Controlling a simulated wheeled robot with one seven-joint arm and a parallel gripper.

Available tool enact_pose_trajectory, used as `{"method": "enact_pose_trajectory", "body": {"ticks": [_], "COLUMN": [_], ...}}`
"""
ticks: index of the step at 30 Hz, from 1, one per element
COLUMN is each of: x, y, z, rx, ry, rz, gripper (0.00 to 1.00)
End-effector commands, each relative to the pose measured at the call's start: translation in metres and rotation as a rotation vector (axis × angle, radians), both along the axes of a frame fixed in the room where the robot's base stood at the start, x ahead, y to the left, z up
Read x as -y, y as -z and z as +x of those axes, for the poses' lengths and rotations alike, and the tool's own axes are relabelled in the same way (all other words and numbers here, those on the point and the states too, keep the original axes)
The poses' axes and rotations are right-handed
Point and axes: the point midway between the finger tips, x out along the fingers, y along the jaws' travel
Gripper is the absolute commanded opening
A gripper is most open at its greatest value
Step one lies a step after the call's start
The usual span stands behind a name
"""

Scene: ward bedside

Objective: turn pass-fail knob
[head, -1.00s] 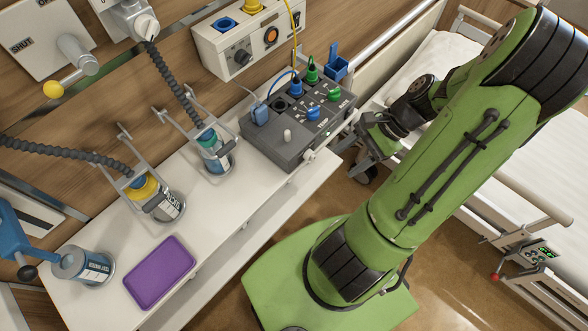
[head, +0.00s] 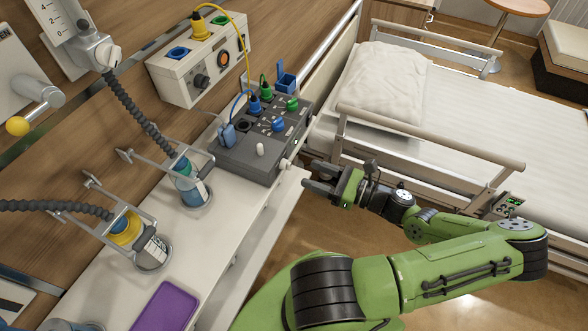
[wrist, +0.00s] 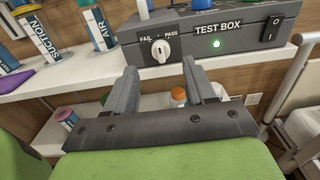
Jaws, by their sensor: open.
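The pass-fail knob (wrist: 161,50) is a white rotary knob on the front of the grey test box (wrist: 235,25), under the words FAIL and PASS. In the wrist view its pointer stands roughly upright, tilted slightly left. A green light glows to its right. My gripper (head: 308,178) is open and empty, in front of and below the box's front edge. In the wrist view its two fingers (wrist: 160,82) point toward the knob, apart from it.
Blue and green plugs (head: 254,104) and a white lever (head: 260,149) stand on the box top. Labelled jars (head: 193,190) stand along the shelf (head: 226,205) to the left. The bed rail (head: 430,139) is close on the right. Open floor lies below the gripper.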

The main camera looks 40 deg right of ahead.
Motion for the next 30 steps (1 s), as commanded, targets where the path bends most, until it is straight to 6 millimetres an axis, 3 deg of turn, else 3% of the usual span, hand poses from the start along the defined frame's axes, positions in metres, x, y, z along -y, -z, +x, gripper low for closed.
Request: {"method": "enact_pose_trajectory", "body": {"ticks": [3, 7, 18, 28, 30], "x": [-0.011, -0.018, -0.022, -0.021, -0.021], "y": [0.002, 0.002, 0.000, 0.000, 0.000], "z": [0.028, 0.048, 0.059, 0.059, 0.058], "rx": [0.003, 0.000, -0.001, -0.002, -0.002], "ry": [-0.006, -0.004, -0.001, -0.001, -0.001], "rz": [0.001, 0.000, 0.000, -0.001, -0.002], "gripper": [0.55, 0.55, 0.55, 0.04, 0.00]}}
